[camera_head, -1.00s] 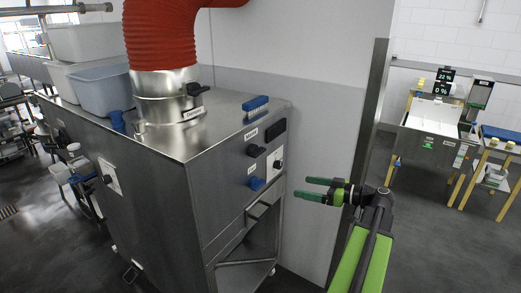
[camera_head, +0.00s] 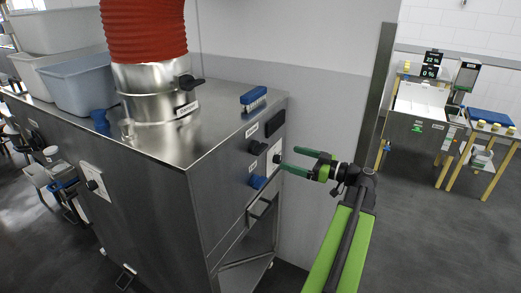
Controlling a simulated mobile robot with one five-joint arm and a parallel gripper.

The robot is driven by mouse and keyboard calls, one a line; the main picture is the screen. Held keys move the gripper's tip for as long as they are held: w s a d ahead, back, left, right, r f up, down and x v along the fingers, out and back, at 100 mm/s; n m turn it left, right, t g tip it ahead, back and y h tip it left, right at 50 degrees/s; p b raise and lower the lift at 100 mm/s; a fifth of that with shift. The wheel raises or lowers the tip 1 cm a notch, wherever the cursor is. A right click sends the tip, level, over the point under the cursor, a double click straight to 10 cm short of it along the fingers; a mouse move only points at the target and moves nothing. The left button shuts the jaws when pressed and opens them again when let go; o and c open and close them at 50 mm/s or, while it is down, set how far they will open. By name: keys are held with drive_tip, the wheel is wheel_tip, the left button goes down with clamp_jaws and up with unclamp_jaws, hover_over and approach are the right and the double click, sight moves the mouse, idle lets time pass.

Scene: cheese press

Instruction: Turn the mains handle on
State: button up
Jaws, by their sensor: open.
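The mains handle (camera_head: 257,146) is a black lever on the right-hand steel side of the machine. A small white label (camera_head: 251,130), seemingly reading "Mains", sits just above it. The lever lies roughly sideways, and its exact setting is hard to tell. My gripper (camera_head: 290,160) is open and empty, with green fingers pointing left. Its fingertips appear to the right of the handle, close to the white plate with a black knob (camera_head: 276,158). I cannot tell whether they touch the panel.
A blue lever (camera_head: 257,181) sits below the mains handle, and a black box (camera_head: 274,122) above right. A damper handle (camera_head: 190,82) is on the metal duct under the red hose (camera_head: 144,30). A metal post edge (camera_head: 375,100) stands behind my arm.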

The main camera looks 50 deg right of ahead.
sight(264, 149)
drive_tip(key=x, duration=1.3)
drive_tip(key=shift+w+d, duration=0.1)
